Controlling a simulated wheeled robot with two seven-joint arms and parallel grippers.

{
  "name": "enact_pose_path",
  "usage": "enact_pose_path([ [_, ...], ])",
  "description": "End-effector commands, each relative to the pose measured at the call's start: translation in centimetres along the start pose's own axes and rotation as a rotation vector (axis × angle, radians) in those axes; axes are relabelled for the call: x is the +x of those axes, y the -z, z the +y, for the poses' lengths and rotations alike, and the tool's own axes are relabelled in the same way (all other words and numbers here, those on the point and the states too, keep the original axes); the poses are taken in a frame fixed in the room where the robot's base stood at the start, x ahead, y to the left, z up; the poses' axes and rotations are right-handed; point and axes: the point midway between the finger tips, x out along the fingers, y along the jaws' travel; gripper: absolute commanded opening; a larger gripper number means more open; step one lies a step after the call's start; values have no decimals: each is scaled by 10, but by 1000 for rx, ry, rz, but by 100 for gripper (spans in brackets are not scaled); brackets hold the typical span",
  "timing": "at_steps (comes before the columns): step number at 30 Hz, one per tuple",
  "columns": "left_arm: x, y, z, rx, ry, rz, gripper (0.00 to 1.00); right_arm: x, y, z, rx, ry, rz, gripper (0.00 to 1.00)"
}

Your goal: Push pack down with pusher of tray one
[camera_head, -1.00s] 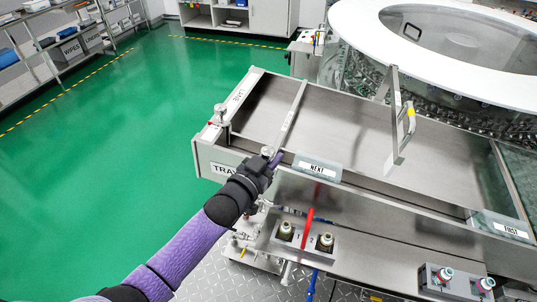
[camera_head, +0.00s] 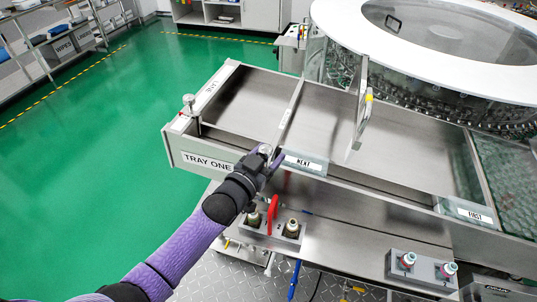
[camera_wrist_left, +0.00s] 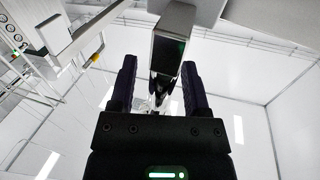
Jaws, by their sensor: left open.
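The pusher (camera_head: 289,112) is a narrow metal bar lying across tray one (camera_head: 180,150), a long steel tray. My left gripper (camera_head: 268,154) is at the pusher's near end, over the tray's near wall. In the left wrist view my left gripper (camera_wrist_left: 160,95) is open, with a dark block-like part and a shiny metal piece between its fingers. Contact cannot be told. A greenish glassy mass (camera_head: 510,165), possibly the pack, fills the tray's far right. My right gripper is not in view.
A NEXT marker (camera_head: 304,163) sits beside my gripper and a FIRST marker (camera_head: 474,214) is on the near rim. An upright metal handle (camera_head: 362,110) stands across the tray. A red lever (camera_head: 272,213) is below. The round washer (camera_head: 430,50) stands behind.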

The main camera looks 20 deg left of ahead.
Motion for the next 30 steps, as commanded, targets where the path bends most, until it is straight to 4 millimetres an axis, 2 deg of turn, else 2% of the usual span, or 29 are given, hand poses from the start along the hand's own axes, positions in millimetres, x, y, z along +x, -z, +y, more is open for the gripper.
enact_pose_path([
  [5,0,0,0,0,0,0,61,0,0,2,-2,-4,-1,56],
  [8,-8,0,0,-1,0,-1,61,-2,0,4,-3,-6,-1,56],
  [18,-82,-1,0,0,-1,-4,61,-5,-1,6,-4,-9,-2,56],
  [21,-95,-1,0,0,0,-1,61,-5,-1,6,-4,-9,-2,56],
  [30,-100,0,0,1,0,1,61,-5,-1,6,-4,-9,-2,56],
])
